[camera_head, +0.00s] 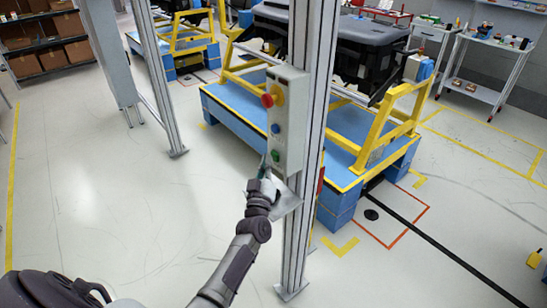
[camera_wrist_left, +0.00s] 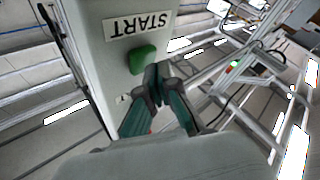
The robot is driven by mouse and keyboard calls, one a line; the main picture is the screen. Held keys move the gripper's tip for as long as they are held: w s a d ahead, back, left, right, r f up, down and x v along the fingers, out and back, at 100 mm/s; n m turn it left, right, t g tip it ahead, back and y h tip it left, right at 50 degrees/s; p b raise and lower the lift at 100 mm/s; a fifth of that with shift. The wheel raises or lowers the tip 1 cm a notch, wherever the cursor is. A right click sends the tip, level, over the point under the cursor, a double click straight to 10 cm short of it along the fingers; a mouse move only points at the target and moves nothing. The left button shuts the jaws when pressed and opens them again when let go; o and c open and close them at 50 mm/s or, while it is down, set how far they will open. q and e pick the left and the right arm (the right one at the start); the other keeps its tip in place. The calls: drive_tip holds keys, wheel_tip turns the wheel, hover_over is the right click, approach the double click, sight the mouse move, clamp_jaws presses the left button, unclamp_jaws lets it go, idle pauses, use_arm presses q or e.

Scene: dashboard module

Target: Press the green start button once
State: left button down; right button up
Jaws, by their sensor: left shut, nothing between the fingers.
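The green start button (camera_wrist_left: 142,58) is a square cap on the front of a pale grey control box (camera_head: 291,125). In the left wrist view it sits beside a white START label (camera_wrist_left: 139,28) that appears upside down. My left gripper (camera_wrist_left: 158,76) is shut and empty, its fingertips close to the button's edge, on the lower right in that view. I cannot tell whether they touch it. In the head view the left gripper (camera_head: 262,168) is at the lower left of the box. My right gripper is not in view.
The box is mounted on an upright metal post (camera_head: 312,130). It also carries a red button (camera_head: 267,100) and a blue button (camera_head: 275,128). Behind stands a blue and yellow platform (camera_head: 235,115) with a black dashboard module (camera_head: 365,35). The floor left of the post is clear.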

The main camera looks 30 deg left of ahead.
use_arm(q)
drive_tip(key=shift+w+d, duration=0.15)
drive_tip(key=shift+w, duration=0.2)
idle(0.6)
idle(0.3)
drive_tip(key=shift+s+a, duration=0.3)
drive_tip(key=shift+s, duration=0.45)
drive_tip(key=shift+p, duration=0.3)
drive_tip(key=s, duration=0.1)
drive_tip(key=s+a+p, duration=0.1)
drive_tip(key=s, duration=0.1)
drive_tip(key=s+a, duration=0.1)
drive_tip(key=shift+s+p, duration=0.3)
drive_tip(key=shift+p, duration=0.1)
